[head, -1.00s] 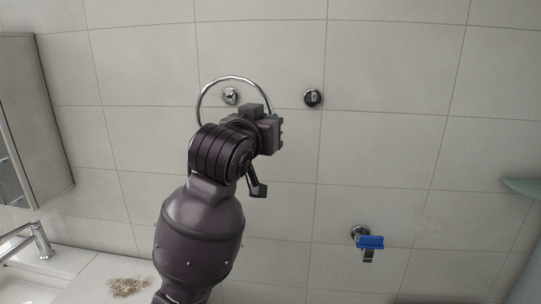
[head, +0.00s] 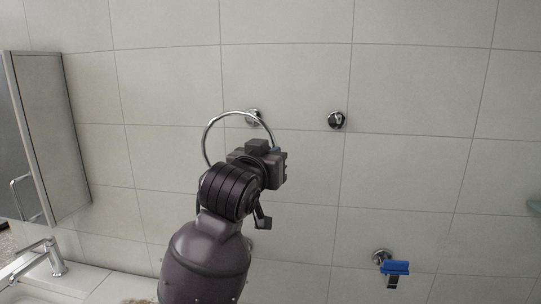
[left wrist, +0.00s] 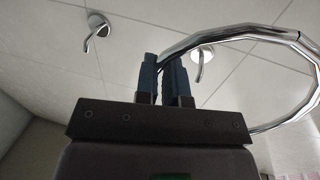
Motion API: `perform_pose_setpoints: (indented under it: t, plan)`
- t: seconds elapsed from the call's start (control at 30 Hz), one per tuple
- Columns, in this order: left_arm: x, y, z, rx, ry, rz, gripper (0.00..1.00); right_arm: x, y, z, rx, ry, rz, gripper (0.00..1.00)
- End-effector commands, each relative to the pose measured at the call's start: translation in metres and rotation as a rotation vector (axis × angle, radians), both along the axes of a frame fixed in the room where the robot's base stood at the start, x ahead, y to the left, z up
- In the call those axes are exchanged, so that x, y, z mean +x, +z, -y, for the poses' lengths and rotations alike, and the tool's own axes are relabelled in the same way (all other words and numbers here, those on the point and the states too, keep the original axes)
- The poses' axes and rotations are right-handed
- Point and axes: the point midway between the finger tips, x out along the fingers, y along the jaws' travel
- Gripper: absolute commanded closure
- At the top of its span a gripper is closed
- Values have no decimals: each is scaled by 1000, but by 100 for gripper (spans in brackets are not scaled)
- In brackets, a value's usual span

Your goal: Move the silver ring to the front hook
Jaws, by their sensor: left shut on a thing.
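The silver ring (head: 207,134) is a large, thin chrome hoop in front of the tiled wall. My left gripper (head: 276,150) is shut on its lower right side in the head view. In the left wrist view the ring (left wrist: 290,35) runs out to the right from between the dark blue fingers (left wrist: 165,75). Two chrome wall hooks show, a left one (head: 255,117) and a right one (head: 337,120). In the head view the ring's upper edge crosses near the left hook; I cannot tell whether they touch. Which hook is the front one is unclear.
A lower wall hook (head: 381,256) has a blue item (head: 395,268) at it. Another chrome fitting (head: 250,243) is partly hidden behind my arm. A cabinet (head: 48,135) and a tap (head: 52,258) are at the left. The wall right of the hooks is clear.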

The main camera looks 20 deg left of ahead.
Motion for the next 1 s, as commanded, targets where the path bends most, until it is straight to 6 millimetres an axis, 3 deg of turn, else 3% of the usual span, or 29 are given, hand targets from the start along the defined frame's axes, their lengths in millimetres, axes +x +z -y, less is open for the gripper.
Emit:
perform_pose_setpoints:
  t: [1.0]
  plan:
    - [40,0,-10,1,-1,1,100,0,0,-1,2,0,1,63]
